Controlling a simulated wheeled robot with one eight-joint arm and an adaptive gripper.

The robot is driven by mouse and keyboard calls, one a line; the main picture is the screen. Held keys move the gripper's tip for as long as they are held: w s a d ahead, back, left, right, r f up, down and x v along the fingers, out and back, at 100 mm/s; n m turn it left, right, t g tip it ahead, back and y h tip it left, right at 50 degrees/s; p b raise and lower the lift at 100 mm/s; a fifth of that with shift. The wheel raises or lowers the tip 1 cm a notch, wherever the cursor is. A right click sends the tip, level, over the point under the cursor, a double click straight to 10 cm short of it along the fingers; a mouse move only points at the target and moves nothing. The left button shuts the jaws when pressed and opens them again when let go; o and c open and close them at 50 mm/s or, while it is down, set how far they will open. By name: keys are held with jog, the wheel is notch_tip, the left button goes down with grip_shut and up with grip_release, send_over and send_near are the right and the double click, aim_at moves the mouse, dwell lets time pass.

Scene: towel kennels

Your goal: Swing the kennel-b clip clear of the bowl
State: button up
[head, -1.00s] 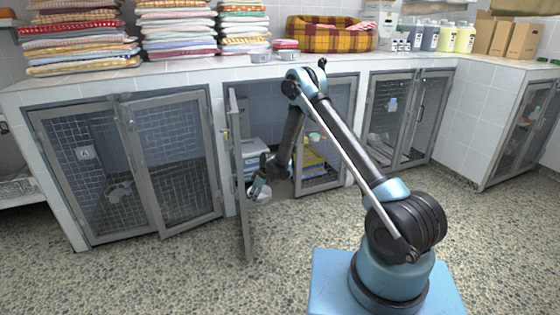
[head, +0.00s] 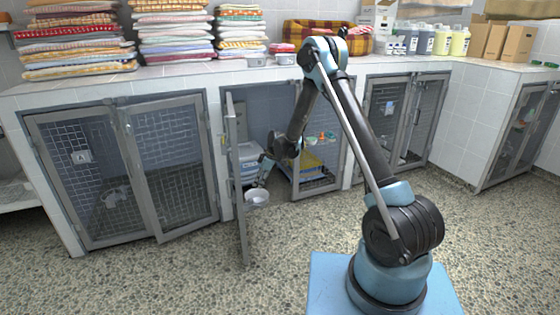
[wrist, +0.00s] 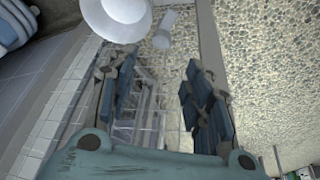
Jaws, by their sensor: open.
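A white bowl (head: 257,197) is just right of the open kennel-b door (head: 238,185), low in the doorway. The bowl also shows at the top of the wrist view (wrist: 122,14). A short grey stub (wrist: 164,30) is beside the bowl's rim, between it and a long grey door bar (wrist: 211,50). It may be the clip; I cannot tell, nor whether it touches the bowl. My gripper (head: 264,171) is just above the bowl in the head view. In the wrist view its fingers (wrist: 162,98) are spread with nothing held between them.
Kennel A (head: 82,157) is at left with its doors standing slightly out. A second mesh door (head: 318,180) closes the right part of the middle kennel, with a yellow item behind it. Towel stacks (head: 172,30) stand on the counter. The speckled floor in front is clear.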

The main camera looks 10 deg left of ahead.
jog(key=s+d+r+m, duration=0.1)
jog(key=d+r+m, duration=0.1)
jog(key=d+r, duration=0.8)
jog(key=shift+s+r+m+t+h, duration=0.15)
jog(key=shift+r+m+t+h, duration=0.2)
jog(key=shift+r, duration=1.4)
jog(key=s+d+r+m+h, duration=0.1)
jog(key=s+d+r+m, duration=0.1)
jog(key=s+d+r, duration=0.45)
jog(key=s+d+r+m+t, duration=0.1)
jog(key=s+d+r+m, duration=0.25)
jog(key=d, duration=0.55)
jog(key=s+d+r+m+h, duration=0.1)
jog(key=s+d+r+m, duration=0.1)
jog(key=s+d+r, duration=0.45)
jog(key=s+d+f+m+h, duration=0.1)
jog(key=s+d+f+m, duration=0.2)
jog(key=s+d, duration=0.4)
jog(key=s+d+f+m+h, duration=0.1)
jog(key=s+d+f+m, duration=0.2)
jog(key=s, duration=1.3)
jog(key=d+m, duration=0.2)
jog(key=d, duration=0.3)
jog(key=shift+s+d+f, duration=0.3)
